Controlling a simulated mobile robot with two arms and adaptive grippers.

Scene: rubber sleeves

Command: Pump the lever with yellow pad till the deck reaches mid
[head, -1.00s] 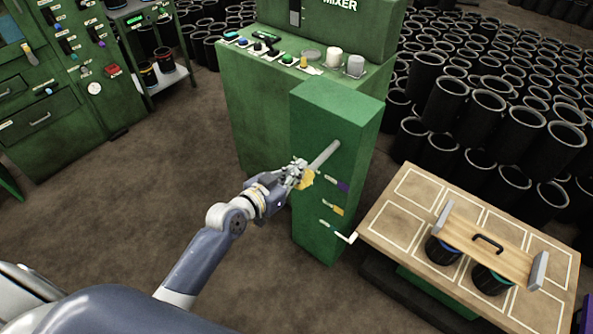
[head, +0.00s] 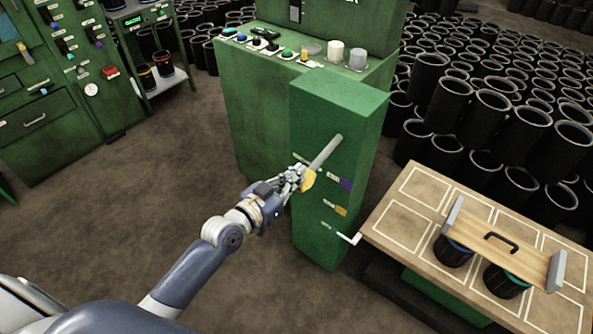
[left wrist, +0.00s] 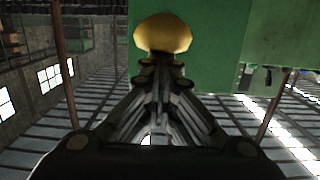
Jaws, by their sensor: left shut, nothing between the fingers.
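The grey lever (head: 325,153) sticks out from the green pedestal (head: 338,97) and slopes down to its yellow pad (head: 309,180). My left gripper (head: 300,178) is shut and empty, with its fingertips at the pad; in the head view I cannot tell whether they touch. In the left wrist view the rounded yellow pad (left wrist: 162,33) is just beyond the closed fingertips (left wrist: 160,62). The deck (head: 404,218) is a wooden top with white outlined rectangles, right of the pedestal. My right gripper is out of view.
A wooden board with a handle (head: 501,242) lies over two black pots on the deck. Stacked black sleeves (head: 480,110) fill the right. Floor at left is clear.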

